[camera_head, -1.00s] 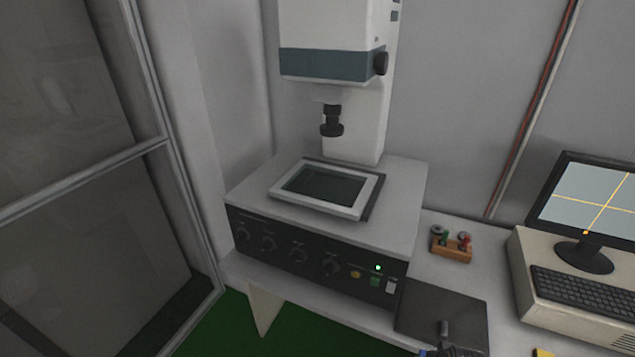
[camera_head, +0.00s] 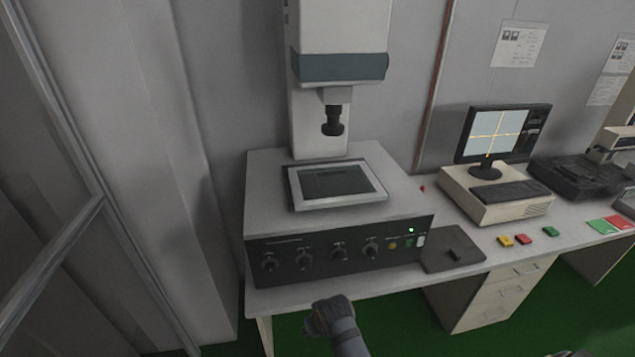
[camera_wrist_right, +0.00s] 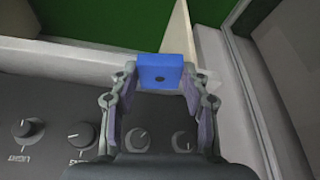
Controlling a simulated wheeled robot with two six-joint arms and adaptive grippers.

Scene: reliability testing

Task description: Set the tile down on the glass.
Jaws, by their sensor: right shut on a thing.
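The glass (camera_head: 338,181) is a dark rectangle in a pale frame on top of the grey measuring machine, beneath its lens, and nothing lies on it. The tile (camera_wrist_right: 159,66) is a small blue square block with a dark hole in its face. In the right wrist view, my right gripper (camera_wrist_right: 160,78) is shut on it, one finger at each side. The tile is in the air, with the machine's knobbed front panel and the green floor behind it. In the head view, a grey arm part of mine shows before the panel; the tile cannot be made out there. My left gripper is not in view.
The lens (camera_head: 332,121) hangs above the glass. A dark mat (camera_head: 470,240) with a small dark block lies right of the machine. A monitor (camera_head: 497,134), keyboard and colored blocks stand farther right. A framed partition is at the left.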

